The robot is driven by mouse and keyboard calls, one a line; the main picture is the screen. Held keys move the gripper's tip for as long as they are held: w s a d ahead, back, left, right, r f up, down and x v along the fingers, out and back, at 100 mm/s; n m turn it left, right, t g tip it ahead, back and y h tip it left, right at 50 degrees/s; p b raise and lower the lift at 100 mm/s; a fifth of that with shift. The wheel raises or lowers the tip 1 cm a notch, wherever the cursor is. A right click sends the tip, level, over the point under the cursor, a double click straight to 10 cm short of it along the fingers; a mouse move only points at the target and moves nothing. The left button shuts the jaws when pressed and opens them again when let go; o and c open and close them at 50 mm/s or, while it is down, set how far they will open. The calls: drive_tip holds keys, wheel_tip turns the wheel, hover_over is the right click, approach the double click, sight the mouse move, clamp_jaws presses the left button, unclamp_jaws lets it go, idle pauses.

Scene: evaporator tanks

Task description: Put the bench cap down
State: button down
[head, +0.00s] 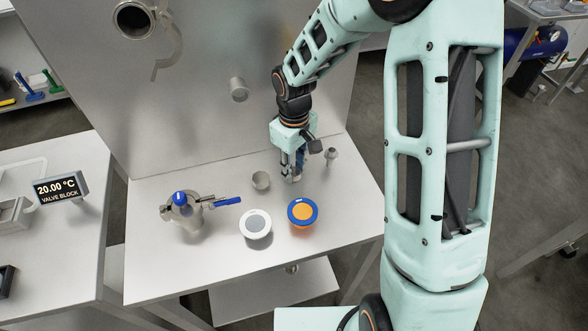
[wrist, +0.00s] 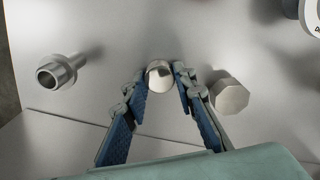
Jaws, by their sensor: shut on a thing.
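My gripper (head: 292,178) points down over the back right part of the metal bench (head: 215,275). In the wrist view my gripper (wrist: 160,85) is shut on a small, shiny, round-topped cap (wrist: 159,72), taken to be the bench cap. The cap sits between the two blue-padded fingertips. In the head view the fingers hide most or all of it. The fingertips are close to the bench top, and I cannot tell whether the cap touches it.
A hex-shaped metal piece (wrist: 229,96) and a flanged metal fitting (wrist: 58,72) stand either side of the gripper. A white-rimmed disc (head: 255,224), a blue-and-orange disc (head: 303,212) and a blue-handled valve (head: 188,208) are also on the bench. An upright metal panel (head: 200,100) rises behind.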

sight(294, 171)
drive_tip(key=shift+f, duration=0.25)
drive_tip(key=c, duration=1.6)
unclamp_jaws()
drive_tip(key=shift+r, duration=0.1)
drive_tip(key=shift+r, duration=0.1)
wheel_tip(294, 171, up, 12)
drive_tip(key=shift+r, duration=0.1)
